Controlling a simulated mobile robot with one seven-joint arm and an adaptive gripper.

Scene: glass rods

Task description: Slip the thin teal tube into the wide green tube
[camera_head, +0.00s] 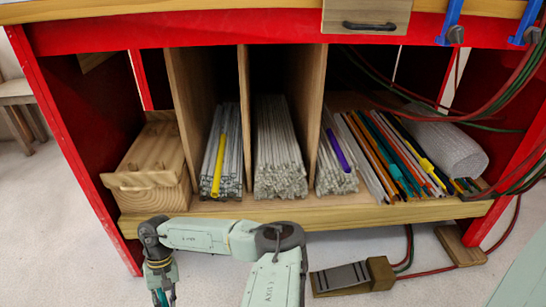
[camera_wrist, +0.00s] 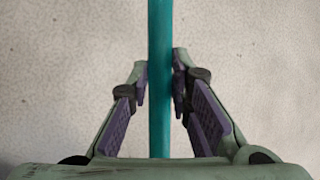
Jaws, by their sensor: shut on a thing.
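The thin teal tube (camera_wrist: 159,60) stands lengthwise through the middle of the wrist view, between the fingers of my gripper (camera_wrist: 162,78). My gripper is shut on it. In the head view the gripper is at the bottom left, partly cut off by the frame edge, with a short piece of the teal tube (camera_head: 160,296) showing. It is in front of and below the shelf. I cannot make out the wide green tube for sure. Among the coloured rods at the right of the shelf lies a teal-green one (camera_head: 386,143), and dark green ends show farther right.
The wooden shelf (camera_head: 300,214) has upright dividers between bundles of clear rods (camera_head: 277,150). A wooden box (camera_head: 150,180) stands at its left, a white roll (camera_head: 447,147) at its right. A foot pedal (camera_head: 345,277) and hoses lie on the floor. The floor under the gripper is bare.

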